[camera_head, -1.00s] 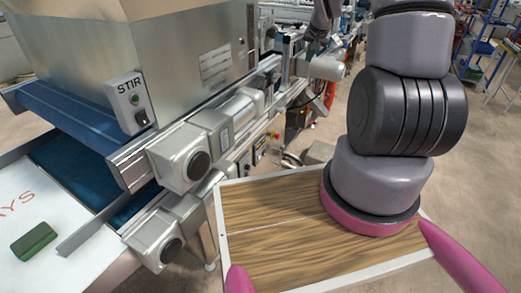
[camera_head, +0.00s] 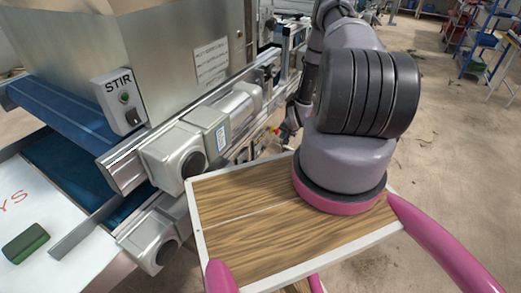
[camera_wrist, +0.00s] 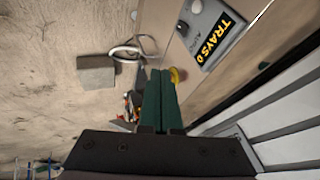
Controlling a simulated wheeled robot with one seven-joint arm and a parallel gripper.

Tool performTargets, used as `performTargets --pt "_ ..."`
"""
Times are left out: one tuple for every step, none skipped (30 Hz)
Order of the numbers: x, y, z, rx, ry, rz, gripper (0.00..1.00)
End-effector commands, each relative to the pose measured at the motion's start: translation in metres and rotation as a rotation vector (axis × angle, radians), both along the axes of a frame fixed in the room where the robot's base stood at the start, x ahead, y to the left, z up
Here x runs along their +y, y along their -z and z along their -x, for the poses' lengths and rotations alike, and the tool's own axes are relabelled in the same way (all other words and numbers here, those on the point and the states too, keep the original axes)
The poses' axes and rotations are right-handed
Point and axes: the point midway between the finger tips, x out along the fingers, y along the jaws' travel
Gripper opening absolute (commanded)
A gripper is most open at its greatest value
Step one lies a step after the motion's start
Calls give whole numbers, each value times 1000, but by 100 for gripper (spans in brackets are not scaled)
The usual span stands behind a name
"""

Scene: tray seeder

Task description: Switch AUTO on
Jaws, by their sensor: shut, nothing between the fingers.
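A grey control box (camera_wrist: 207,30) with a yellow-on-black "TRAYS 0" display shows in the wrist view, upper right of the fingers. Small print beside the display seems to read AUTO, but it is blurred. A dark round knob (camera_wrist: 182,28) sits on the box near that print, and a light round part is at the top edge. I cannot tell the switch's position. My gripper (camera_wrist: 160,72) has its dark green fingers shut with nothing between them, apart from the box. In the head view my gripper (camera_head: 284,134) is low beside the machine, partly hidden by my arm.
A yellow round part (camera_wrist: 177,75) lies just right of my fingertips. The STIR box (camera_head: 120,98) is on the machine's side at left. Motor housings (camera_head: 176,157) stick out along the rail. A grey block (camera_wrist: 96,75) stands on the floor.

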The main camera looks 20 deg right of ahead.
Motion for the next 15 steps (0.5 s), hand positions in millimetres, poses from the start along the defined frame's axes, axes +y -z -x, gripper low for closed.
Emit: performTargets --pt "2 16 8 1 9 -11 0" --pt "3 22 11 -2 13 -15 0" --pt "5 30 15 -4 18 -20 0" --pt "6 35 18 -6 21 -23 0" --pt "6 39 20 -7 24 -26 0" --pt "7 43 23 -8 26 -29 0" --pt "8 46 24 -10 28 -30 0" --pt "8 48 25 -11 29 -31 0" --pt "9 50 26 -12 30 -33 0" --pt "9 50 26 -13 30 -33 0" --pt "9 51 26 -13 31 -34 0" --pt "9 51 26 -13 31 -34 0" --pt "9 51 26 -13 31 -34 0" --pt "9 51 26 -13 31 -34 0" --pt "9 51 26 -13 31 -34 0"
